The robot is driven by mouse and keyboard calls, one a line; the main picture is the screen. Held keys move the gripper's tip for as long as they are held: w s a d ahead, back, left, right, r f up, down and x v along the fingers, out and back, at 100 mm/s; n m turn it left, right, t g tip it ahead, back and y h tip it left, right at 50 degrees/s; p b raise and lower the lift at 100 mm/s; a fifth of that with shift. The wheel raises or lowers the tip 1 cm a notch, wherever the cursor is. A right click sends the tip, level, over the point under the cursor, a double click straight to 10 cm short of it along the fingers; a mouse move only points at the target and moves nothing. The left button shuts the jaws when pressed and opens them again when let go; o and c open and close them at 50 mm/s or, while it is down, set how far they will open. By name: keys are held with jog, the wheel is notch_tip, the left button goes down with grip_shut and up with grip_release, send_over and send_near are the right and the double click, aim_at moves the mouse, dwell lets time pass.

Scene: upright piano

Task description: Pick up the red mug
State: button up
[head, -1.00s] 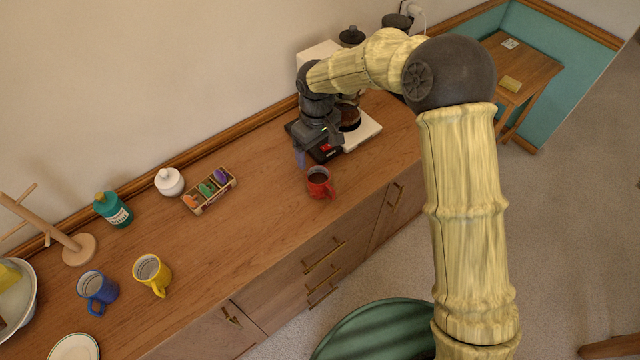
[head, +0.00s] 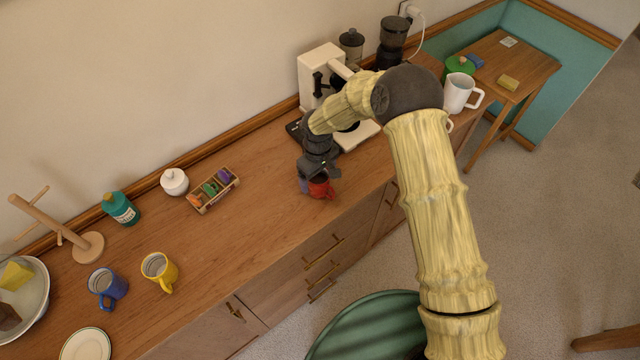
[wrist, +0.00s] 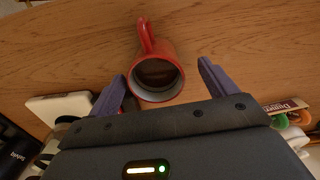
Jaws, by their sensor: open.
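The red mug (head: 321,189) stands upright on the wooden counter, in front of the coffee machine. My gripper (head: 316,186) is right above and beside it and hides part of it in the head view. In the wrist view the red mug (wrist: 156,74) has its handle pointing away from my gripper and a dark inside with a grey rim. The two purple fingers of my gripper (wrist: 160,86) are apart, one on each side of the mug. The mug's near rim lies between the fingertips. I cannot tell whether either finger touches it.
A cream coffee machine (head: 322,72) stands behind the mug. A spice box (head: 214,190), white jar (head: 174,182), green bottle (head: 121,209), yellow mug (head: 159,271) and blue mug (head: 107,289) stand left. A white mug (head: 459,93) is at the right. Counter between the spice box and red mug is clear.

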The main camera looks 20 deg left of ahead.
aim_at(320, 182)
jog(key=shift+w+f+p, duration=0.1)
jog(key=shift+f+p, duration=0.4)
jog(key=shift+p, duration=0.2)
jog(key=shift+w+d+f+p, duration=0.15)
jog(key=shift+f+p, duration=0.9)
jog(key=shift+f, duration=1.05)
jog(key=c, duration=1.3)
jog(key=shift+w+r, duration=0.1)
jog(key=shift+r, duration=0.15)
jog(key=shift+r+b, duration=2.1)
jog(key=shift+r, duration=2.65)
